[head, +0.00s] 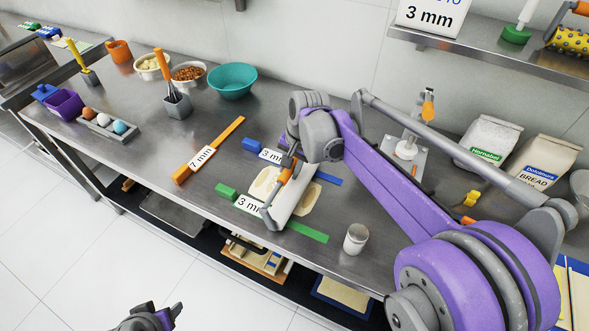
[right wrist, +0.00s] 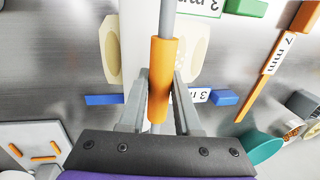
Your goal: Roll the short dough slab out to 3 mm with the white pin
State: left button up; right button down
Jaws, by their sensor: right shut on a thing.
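The white pin (head: 299,197) lies across pale dough, which shows at its left (head: 264,182) and right (head: 307,200). The pin hides the dough's middle. My right gripper (head: 289,168) is shut on the pin's orange handle (right wrist: 160,85); its two fingers flank the handle in the right wrist view. A blue 3 mm strip (head: 328,178) passes at the far end of the dough. A green 3 mm strip (head: 307,231) passes at the near end. Whether the roller touches the strips is unclear. My left gripper (head: 152,317) is low at the bottom edge, away from the counter; its jaw opening is unclear.
An orange 7 mm strip (head: 208,150) lies left of the dough. A small pale canister (head: 355,239) stands right of it near the front edge. A teal bowl (head: 232,81) and flour bags (head: 489,141) stand behind. My right arm covers the counter's right side.

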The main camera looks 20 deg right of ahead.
jog(key=shift+w+a+f, duration=0.1)
jog(key=shift+w+a, duration=0.4)
jog(key=shift+w, duration=0.05)
jog(key=shift+w+a, duration=1.3)
jog(key=shift+w, duration=0.25)
jog(key=shift+w+a, duration=0.45)
jog(key=shift+w+a+p, duration=0.3)
jog(key=shift+w+a, duration=0.05)
jog(key=shift+w, duration=0.15)
jog(key=shift+w+a+f, duration=0.1)
jog(key=shift+w+a, duration=0.4)
jog(key=shift+w, duration=0.05)
jog(key=shift+w+a, duration=0.45)
jog(key=shift+w, duration=0.1)
jog(key=shift+w+a, duration=0.15)
jog(key=shift+w, duration=0.05)
